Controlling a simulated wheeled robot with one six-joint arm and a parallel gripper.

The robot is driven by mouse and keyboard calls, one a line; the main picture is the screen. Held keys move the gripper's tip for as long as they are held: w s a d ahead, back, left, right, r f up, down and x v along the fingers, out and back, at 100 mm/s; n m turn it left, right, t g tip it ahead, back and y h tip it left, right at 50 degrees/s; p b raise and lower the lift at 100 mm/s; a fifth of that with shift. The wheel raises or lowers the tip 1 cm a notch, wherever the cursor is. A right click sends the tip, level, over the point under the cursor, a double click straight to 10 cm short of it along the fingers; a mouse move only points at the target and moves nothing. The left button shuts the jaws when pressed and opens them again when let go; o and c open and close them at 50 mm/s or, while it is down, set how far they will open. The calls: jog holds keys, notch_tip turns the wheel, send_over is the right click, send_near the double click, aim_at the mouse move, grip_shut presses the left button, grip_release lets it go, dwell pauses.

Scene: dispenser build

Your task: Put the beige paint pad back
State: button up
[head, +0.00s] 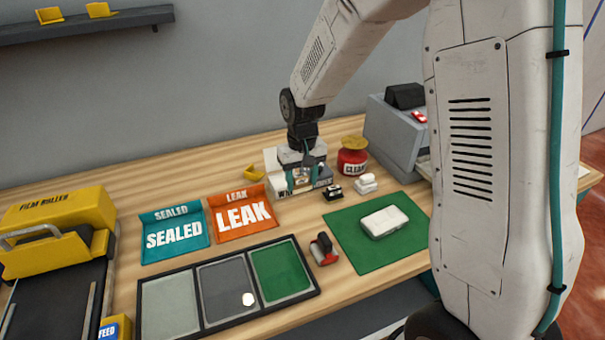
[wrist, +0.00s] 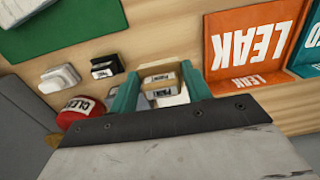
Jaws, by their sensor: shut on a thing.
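My gripper (head: 303,184) is low over a pale rack (head: 283,190) with dark lettering at the back of the bench. In the wrist view its two teal fingers (wrist: 158,84) close on a small beige block with a "PAINT" label, the beige paint pad (wrist: 158,77). A second labelled pale surface shows just below it between the fingers. The fingers hide much of the pad and rack, so I cannot tell whether the pad touches the rack. A black pad (head: 332,193) and a white pad (head: 366,183) stand to the right of the rack.
A red "CLEAN" pot (head: 352,162) stands close behind right. An orange LEAK sign (head: 243,214) and teal SEALED sign (head: 174,232) are to the left. A green mat (head: 350,255) with a white case (head: 384,222) and a three-part tray (head: 192,328) lie in front.

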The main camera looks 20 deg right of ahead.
aim_at(302, 209)
jog(key=shift+f, duration=3.05)
jog(key=shift+f, duration=0.55)
jog(key=o, duration=1.6)
jog(key=shift+r, duration=4)
